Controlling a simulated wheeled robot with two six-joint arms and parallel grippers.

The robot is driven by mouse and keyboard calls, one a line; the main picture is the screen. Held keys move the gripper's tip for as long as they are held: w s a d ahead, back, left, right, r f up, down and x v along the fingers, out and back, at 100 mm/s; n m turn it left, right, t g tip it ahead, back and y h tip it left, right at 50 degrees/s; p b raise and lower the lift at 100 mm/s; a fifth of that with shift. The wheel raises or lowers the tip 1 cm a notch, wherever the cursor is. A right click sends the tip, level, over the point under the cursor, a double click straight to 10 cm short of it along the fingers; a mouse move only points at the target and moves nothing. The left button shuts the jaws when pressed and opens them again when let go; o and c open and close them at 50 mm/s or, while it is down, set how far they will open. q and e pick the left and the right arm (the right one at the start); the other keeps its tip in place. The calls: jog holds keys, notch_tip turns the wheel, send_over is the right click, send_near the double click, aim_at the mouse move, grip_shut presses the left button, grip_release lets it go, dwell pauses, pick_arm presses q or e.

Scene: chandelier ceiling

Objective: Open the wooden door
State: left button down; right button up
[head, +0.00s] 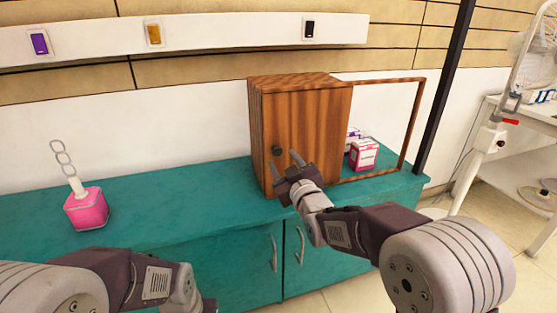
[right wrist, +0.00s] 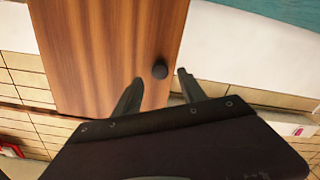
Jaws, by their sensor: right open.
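The wooden door (head: 315,120) is a brown striped panel on the left part of a wooden cabinet on the teal counter. It looks shut. Its dark round knob (head: 276,150) is near the door's left edge, and the knob (right wrist: 160,69) also shows in the right wrist view. My right gripper (head: 286,158) is open and empty in front of the door, close to the knob. In the right wrist view, the knob appears between and just beyond the fingertips (right wrist: 160,78); contact is not visible. My left arm shows at the lower left, but its fingers are not visible.
A thin wooden frame (head: 403,140) stands right of the door, with a pink-and-white box (head: 364,154) by it. A pink container (head: 87,208) stands on the teal counter (head: 170,195) at left. A dark post (head: 445,85) rises at right. The counter between container and cabinet is clear.

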aim_at(278, 153)
jog(key=b+x, duration=0.1)
jog(key=x, duration=0.4)
grip_shut()
dwell(1.4)
